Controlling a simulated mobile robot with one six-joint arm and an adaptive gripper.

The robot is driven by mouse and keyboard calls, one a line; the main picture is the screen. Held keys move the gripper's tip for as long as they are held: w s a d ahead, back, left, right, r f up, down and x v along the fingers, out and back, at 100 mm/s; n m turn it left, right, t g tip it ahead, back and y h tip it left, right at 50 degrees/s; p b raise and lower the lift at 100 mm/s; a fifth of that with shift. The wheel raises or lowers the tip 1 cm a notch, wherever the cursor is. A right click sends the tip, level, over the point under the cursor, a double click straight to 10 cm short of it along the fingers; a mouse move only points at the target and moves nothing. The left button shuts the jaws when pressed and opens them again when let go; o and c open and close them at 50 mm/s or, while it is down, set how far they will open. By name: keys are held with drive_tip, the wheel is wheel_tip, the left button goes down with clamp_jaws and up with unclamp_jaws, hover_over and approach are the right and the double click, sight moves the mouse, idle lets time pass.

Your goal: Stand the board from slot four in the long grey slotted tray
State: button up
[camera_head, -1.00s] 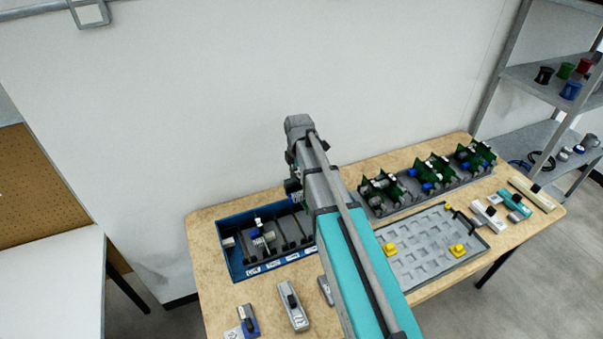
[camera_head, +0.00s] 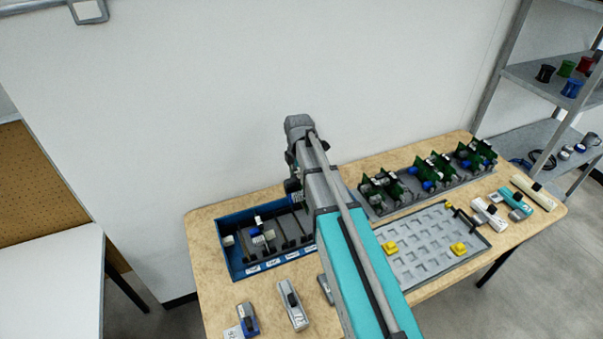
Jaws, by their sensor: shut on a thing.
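My gripper (camera_head: 293,186) shows only in part, as a dark shape above the blue slotted box, mostly hidden behind my arm. It is shut on a small board (camera_head: 298,198), of which only a grey-blue patch shows. The blue box (camera_head: 224,252) has dark dividers, white labels along its front, and a blue and white part inside at its left; its right end is hidden by my arm. The long grey slotted tray (camera_head: 410,207) lies at the back right, with several green boards (camera_head: 436,168) standing in it in groups.
A grey pocketed plate (camera_head: 420,265) with yellow pieces lies in front of the long tray. Several small devices (camera_head: 293,303) lie along the table's front and right (camera_head: 488,213). A wall is close behind the table. Shelves (camera_head: 545,85) stand at the right.

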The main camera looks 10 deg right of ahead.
drive_tip(key=shift+f+b, duration=4.2)
drive_tip(key=shift+f, duration=0.05)
idle(3.8)
